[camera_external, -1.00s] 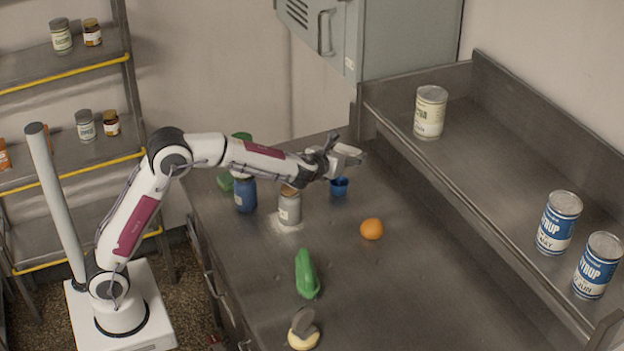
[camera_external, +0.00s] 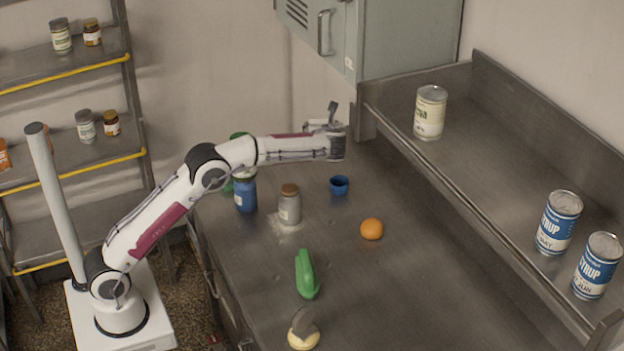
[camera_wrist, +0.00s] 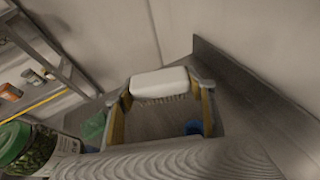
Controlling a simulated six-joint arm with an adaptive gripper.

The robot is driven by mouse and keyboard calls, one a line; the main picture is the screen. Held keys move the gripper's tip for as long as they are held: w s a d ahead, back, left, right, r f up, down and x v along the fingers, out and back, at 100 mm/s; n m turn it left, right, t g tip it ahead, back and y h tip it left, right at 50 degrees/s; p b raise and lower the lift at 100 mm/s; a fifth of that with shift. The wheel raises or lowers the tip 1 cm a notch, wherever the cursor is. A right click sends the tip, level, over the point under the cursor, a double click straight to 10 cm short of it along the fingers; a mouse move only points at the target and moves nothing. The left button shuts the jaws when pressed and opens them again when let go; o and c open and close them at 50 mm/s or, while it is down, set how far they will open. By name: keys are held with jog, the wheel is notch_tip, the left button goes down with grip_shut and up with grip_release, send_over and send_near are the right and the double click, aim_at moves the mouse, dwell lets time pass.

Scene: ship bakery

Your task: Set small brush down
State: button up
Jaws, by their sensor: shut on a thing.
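The small brush shows in the wrist view as a white block (camera_wrist: 160,83) with short pale bristles along its lower edge. My gripper (camera_wrist: 163,91) is shut on it, with a finger at each end. In the external view, my gripper (camera_external: 324,122) is above the far part of the counter (camera_external: 420,270), clear of the surface. The brush is hard to make out there.
A blue cup (camera_external: 339,185), a grey shaker (camera_external: 289,206), a blue jar (camera_external: 245,195), an orange (camera_external: 371,229), a green object (camera_external: 306,275) and a cream object with a grey handle (camera_external: 303,330) stand on the counter. A raised shelf (camera_external: 480,170) holds cans. Counter right of the orange is clear.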

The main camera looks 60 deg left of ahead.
jog(key=s+a+f+n+g, duration=0.5)
jog(key=a+f, duration=0.1)
jog(key=n+g, duration=0.4)
jog(key=g, duration=0.1)
send_over(282, 182)
jog(key=s+d, duration=0.1)
jog(key=d, duration=0.2)
notch_tip(282, 182, down, 9)
jog(key=shift+a, duration=0.2)
jog(key=shift+f, duration=0.2)
jog(key=shift+m, duration=0.3)
jog(key=shift+f, duration=3.2)
jog(key=shift+f, duration=0.6)
jog(key=o, duration=1.2)
jog(key=shift+r, duration=0.1)
